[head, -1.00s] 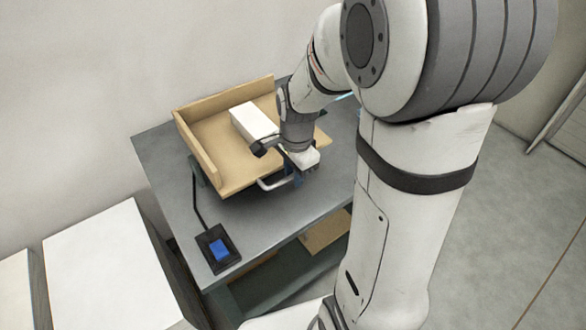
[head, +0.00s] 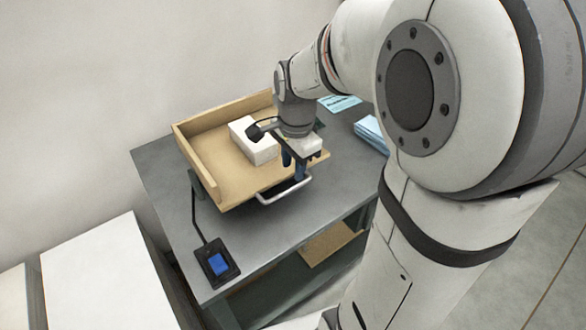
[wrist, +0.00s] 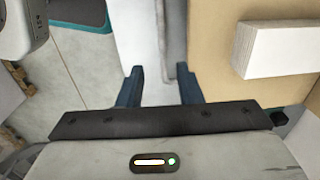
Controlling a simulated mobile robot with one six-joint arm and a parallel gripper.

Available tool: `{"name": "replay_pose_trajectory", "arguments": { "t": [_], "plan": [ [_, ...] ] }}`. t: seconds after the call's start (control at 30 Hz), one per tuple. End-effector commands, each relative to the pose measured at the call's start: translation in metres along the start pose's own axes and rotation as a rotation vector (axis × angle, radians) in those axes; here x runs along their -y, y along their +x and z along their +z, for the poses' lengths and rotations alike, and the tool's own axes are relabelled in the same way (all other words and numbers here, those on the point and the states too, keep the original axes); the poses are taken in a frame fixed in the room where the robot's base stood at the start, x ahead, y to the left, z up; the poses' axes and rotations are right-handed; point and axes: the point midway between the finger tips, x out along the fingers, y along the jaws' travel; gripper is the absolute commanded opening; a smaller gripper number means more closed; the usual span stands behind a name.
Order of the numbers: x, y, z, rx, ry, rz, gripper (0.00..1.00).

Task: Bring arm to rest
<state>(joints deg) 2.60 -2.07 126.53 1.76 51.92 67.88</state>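My gripper (head: 294,172) hangs pointing down over the front right edge of the wooden tray, close to the tray's metal handle (head: 286,193). In the wrist view its two blue fingers (wrist: 160,87) are apart with nothing held between them. Behind them are a pale surface and a grey strip beside the tan tray. My arm reaches from the right of the head view, bent over the table. I cannot tell how far the fingers are from the handle.
The wooden tray (head: 221,182) holds a white block (head: 262,154), also in the wrist view (wrist: 284,48). The tray is on a grey table (head: 163,172). A black box with a blue button (head: 218,264) sits at the front left. Blue packs (head: 370,131) lie at the right. White surfaces (head: 105,275) stand left.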

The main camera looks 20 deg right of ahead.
Motion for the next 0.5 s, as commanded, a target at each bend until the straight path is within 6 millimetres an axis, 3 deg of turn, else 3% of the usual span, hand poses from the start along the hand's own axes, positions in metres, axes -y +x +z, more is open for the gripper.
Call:
{"name": "replay_pose_trajectory", "arguments": {
  "t": [0.5],
  "plan": [
    [-0.0055, -0.0051, 0.0029, -0.004, -0.058, -0.008, 0.32]
  ]
}}
